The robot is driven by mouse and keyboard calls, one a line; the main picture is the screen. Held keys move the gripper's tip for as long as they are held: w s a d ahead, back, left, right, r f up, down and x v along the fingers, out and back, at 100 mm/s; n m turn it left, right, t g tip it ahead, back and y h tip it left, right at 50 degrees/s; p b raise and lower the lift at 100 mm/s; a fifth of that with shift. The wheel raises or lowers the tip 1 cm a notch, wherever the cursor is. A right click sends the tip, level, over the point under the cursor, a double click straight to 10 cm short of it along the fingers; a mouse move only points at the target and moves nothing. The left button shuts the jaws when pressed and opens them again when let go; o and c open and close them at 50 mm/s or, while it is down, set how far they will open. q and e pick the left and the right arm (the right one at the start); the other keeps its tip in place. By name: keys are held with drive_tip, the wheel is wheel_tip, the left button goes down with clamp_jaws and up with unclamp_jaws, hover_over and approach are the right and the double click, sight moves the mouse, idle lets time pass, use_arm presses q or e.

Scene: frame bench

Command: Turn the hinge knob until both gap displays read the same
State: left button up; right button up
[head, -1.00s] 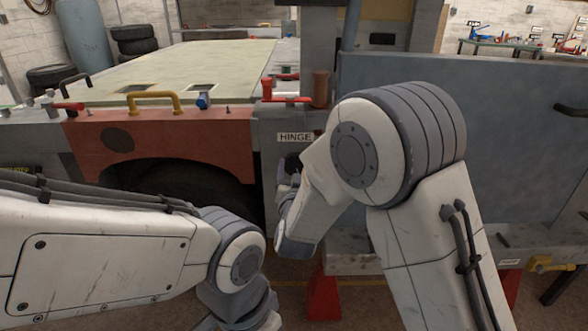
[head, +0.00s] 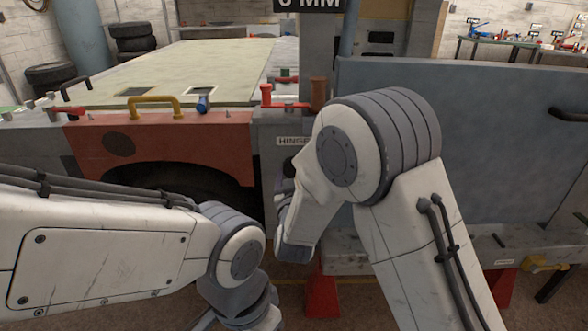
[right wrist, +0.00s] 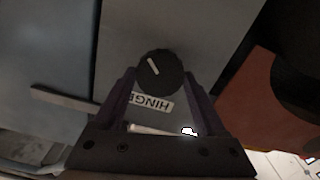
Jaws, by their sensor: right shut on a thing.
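The hinge knob (right wrist: 160,72) is round and dark with a white pointer line, shown tilted to the upper left in the right wrist view. My right gripper (right wrist: 160,82) is shut on it, one finger on each side. The HINGE label (right wrist: 151,103) lies between the fingers; it also shows in the head view (head: 292,141). There my wrist largely hides the knob. A gap display (head: 309,4) hangs at the top edge, cut off; "MM" reads, but its digit is partly cut. I see no second display. My left arm's wrist shows at the bottom; its fingertips are out of frame.
A blue-grey door panel (head: 470,150) stands right of the hinge post. A red fender (head: 160,142) with a yellow handle (head: 154,104) is on the left. A red clamp (head: 266,93) sits above the post. Red stands (head: 322,292) are below.

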use_arm(q)
wheel_tip(320, 180, up, 3)
drive_tip(key=p, duration=0.2)
drive_tip(key=shift+p, duration=0.35)
use_arm(e)
drive_tip(key=n, duration=0.6)
use_arm(q)
drive_tip(key=shift+r, duration=0.1)
